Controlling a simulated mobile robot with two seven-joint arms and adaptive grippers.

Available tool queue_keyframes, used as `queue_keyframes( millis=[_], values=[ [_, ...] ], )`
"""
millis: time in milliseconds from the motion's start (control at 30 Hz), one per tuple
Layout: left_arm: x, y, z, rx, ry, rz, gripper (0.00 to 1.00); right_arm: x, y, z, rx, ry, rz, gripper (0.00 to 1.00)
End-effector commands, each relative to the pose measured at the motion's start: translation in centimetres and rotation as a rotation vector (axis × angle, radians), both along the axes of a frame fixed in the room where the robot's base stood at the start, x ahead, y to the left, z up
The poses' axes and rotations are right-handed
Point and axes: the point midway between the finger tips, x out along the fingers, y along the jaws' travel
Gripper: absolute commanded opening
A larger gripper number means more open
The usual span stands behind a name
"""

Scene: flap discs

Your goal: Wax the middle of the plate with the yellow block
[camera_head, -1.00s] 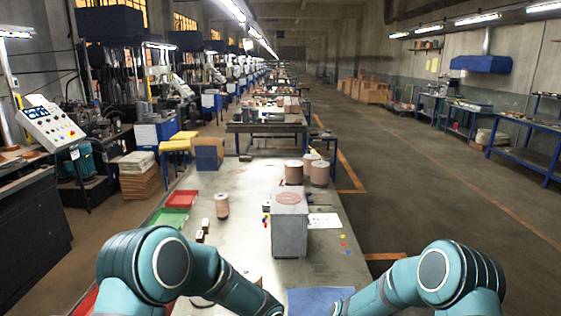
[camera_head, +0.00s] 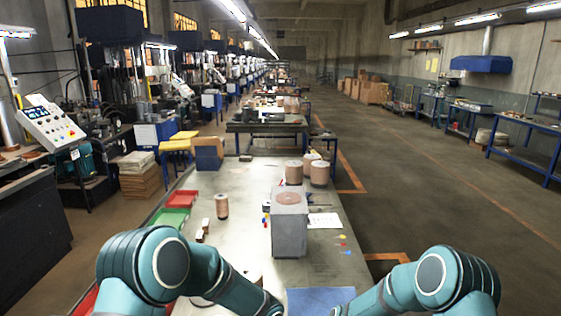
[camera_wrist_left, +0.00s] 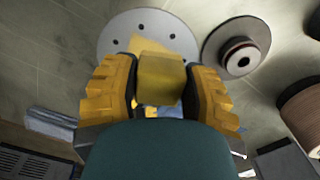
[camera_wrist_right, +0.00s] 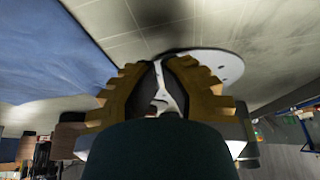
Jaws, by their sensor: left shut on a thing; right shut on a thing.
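The plate (camera_wrist_left: 118,35) is a round grey disc with several small holes near its rim, lying on the table in the left wrist view. My left gripper (camera_wrist_left: 162,78) is shut on the yellow block (camera_wrist_left: 160,72), which is over the plate and hides part of it. A pale yellowish patch shows on the plate beside the block. I cannot tell whether the block touches the plate. In the right wrist view the plate (camera_wrist_right: 222,64) shows beyond my right gripper (camera_wrist_right: 165,85), whose fingers are shut on a light metal part, apparently its edge. Both grippers are out of the head view.
A smaller disc with a raised hub (camera_wrist_left: 238,55) lies right of the plate. A copper-coloured spool (camera_wrist_left: 304,108) stands farther right. A blue mat (camera_head: 318,302) lies at the near table edge. A grey box (camera_head: 289,228) stands mid-table; red and green trays (camera_head: 168,218) line the left.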

Motion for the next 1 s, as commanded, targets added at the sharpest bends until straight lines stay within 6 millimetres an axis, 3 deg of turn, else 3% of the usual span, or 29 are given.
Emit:
queue_keyframes(
  millis=[1000],
  values=[
    [0.17, -0.12, 0.00, 0.000, 0.000, 0.000, 0.07, -0.02, -0.01, -0.93, 0.000, 0.000, 0.000, 0.00]
  ],
)
